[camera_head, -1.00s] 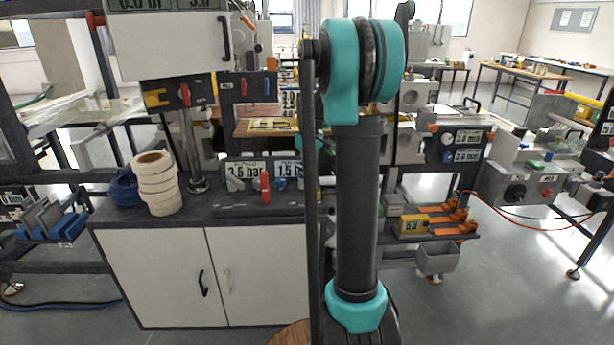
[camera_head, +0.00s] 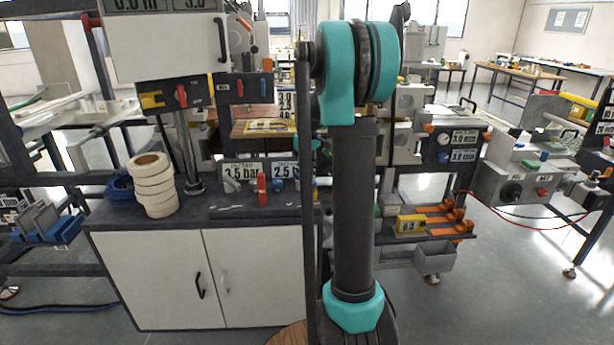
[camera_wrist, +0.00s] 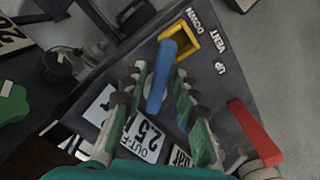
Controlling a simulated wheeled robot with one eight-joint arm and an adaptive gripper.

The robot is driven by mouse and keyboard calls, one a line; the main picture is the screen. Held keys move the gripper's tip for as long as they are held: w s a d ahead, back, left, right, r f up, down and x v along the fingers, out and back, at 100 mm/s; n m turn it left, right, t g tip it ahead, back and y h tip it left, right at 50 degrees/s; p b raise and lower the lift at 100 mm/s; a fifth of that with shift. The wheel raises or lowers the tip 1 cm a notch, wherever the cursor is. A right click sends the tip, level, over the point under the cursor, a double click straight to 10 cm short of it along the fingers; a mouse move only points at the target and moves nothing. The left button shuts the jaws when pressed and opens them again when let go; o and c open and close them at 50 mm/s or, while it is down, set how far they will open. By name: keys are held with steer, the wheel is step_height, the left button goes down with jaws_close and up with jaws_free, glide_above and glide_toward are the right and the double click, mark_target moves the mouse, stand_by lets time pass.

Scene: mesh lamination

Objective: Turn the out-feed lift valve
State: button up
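The out-feed lift valve shows in the wrist view as a blue lever (camera_wrist: 163,75) on a dark panel lettered DOWN, VENT and UP. A yellow bracket (camera_wrist: 188,38) stands beside its upper end. My gripper (camera_wrist: 158,85) is open, with one finger on each side of the blue lever. I cannot tell whether either finger touches it. A red lever (camera_wrist: 254,133) stands to the right.
In the head view a stack of white tape rolls (camera_head: 154,185) stands on the cabinet top left of the valve panel. A grey bin (camera_head: 434,258) hangs at right. Floor at right front is clear.

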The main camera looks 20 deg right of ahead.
mark_target(307, 178)
stand_by(0.3)
step_height(307, 178, up, 12)
stand_by(0.5)
steer(key=s+a+f+m+t, duration=0.1)
steer(key=s+a+f, duration=0.2)
steer(key=s+f, duration=0.4)
steer(key=s+a+f+m+t, duration=0.1)
steer(key=s+a+f+m, duration=0.1)
steer(key=s+f, duration=0.6)
steer(key=s+a+f+m+t, duration=0.2)
steer(key=s+a+f, duration=0.3)
steer(key=s, duration=0.8)
steer(key=shift+s+f, duration=0.2)
steer(key=shift+f, duration=0.7)
steer(key=shift+s+f, duration=0.2)
steer(key=shift+f, duration=0.65)
